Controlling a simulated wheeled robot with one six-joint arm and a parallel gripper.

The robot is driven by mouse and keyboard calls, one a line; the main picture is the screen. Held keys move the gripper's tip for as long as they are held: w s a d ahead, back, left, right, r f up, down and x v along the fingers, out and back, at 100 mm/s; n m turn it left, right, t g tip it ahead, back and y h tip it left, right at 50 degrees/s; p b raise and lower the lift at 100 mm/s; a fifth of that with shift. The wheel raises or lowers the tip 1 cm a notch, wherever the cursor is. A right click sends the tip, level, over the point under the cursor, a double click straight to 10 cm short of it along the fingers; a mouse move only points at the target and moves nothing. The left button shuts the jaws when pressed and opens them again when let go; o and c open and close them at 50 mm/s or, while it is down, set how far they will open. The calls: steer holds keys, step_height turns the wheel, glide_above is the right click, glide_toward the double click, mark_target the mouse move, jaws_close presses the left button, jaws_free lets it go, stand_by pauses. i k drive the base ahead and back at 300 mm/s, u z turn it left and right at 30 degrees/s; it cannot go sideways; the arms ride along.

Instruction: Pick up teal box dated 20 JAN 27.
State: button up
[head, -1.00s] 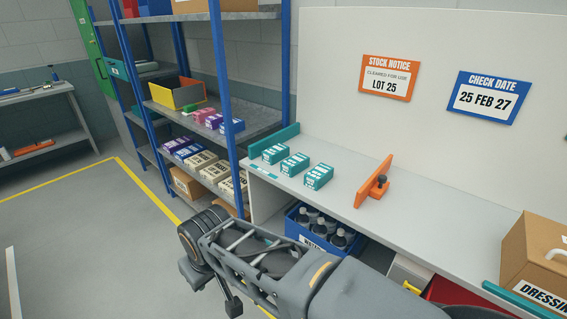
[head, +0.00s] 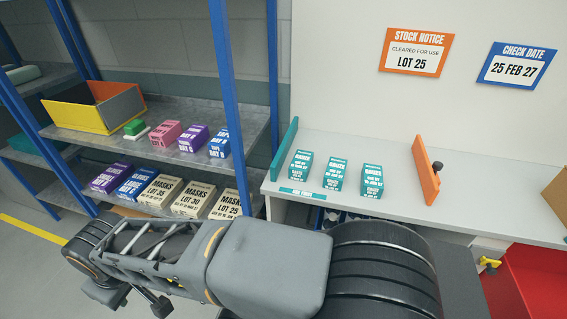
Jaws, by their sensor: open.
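Three small teal gauze boxes stand in a row on the pale bench, at the centre right of the head view: a left box (head: 301,170), a middle box (head: 331,176) and a right box (head: 372,180). Each has a white printed face with a use-by date. The dates seem to end in JAN 27, but the day figures are too small to read surely. The boxes stand apart. My arm lies across the lower part of the view, in front of the bench and shelves. My gripper's fingers do not show. Nothing touches the boxes.
A teal strip (head: 285,147) and an orange divider (head: 426,170) stand on either side of the boxes. A teal USE FIRST label (head: 310,194) marks the bench edge. A blue post (head: 231,100) rises left. Shelves hold mask boxes (head: 161,191) and a yellow bin (head: 75,116).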

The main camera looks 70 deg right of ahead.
mark_target(334, 175)
steer(key=i, duration=1.05)
steer(key=z, duration=3.25)
